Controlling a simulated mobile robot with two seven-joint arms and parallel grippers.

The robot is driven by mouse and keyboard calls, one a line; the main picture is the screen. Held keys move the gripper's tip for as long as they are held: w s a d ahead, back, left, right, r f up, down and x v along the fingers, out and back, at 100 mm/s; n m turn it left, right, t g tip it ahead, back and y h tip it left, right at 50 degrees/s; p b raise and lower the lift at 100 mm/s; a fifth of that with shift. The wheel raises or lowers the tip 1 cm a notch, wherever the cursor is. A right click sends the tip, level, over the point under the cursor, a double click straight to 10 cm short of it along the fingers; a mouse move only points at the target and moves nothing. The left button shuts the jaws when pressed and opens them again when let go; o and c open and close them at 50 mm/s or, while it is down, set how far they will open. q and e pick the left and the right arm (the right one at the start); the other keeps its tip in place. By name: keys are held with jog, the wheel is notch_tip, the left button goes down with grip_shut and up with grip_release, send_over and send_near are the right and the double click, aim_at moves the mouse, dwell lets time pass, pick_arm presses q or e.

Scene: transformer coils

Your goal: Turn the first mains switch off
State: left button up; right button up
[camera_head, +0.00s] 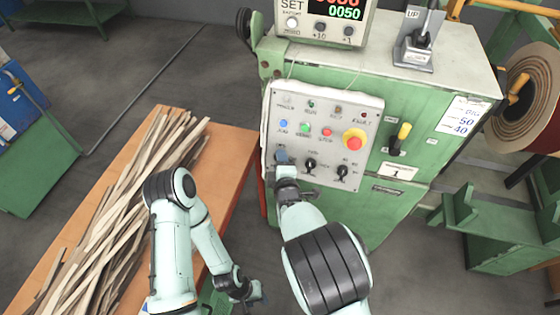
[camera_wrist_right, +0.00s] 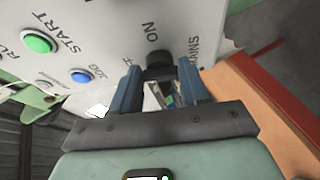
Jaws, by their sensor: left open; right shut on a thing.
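The light grey control panel (camera_head: 345,120) on the green machine carries a row of rotary switches at its bottom. The leftmost one, a black mains switch (camera_wrist_right: 158,60), has "ON" and "MAINS" printed beside it in the right wrist view. My right gripper (camera_head: 283,158) is at this switch, with its two blue fingers (camera_wrist_right: 160,88) shut on the knob. The gripper hides most of the switch in the head view, and I cannot tell its setting. My left gripper (camera_head: 252,292) is open and empty, low beside the orange table and away from the panel.
The panel also has two more black rotary switches (camera_head: 326,169), coloured buttons and a red emergency stop (camera_head: 354,139). A yellow-handled lever (camera_head: 400,138) is to its right. Wooden strips (camera_head: 120,200) lie on an orange table (camera_head: 222,165) at the left.

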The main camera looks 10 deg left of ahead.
jog(key=shift+n, duration=0.3)
jog(key=o, duration=1.1)
jog(key=shift+c, duration=0.2)
jog(key=v, duration=1.3)
jog(key=shift+s, duration=0.15)
jog(key=shift+d, duration=0.2)
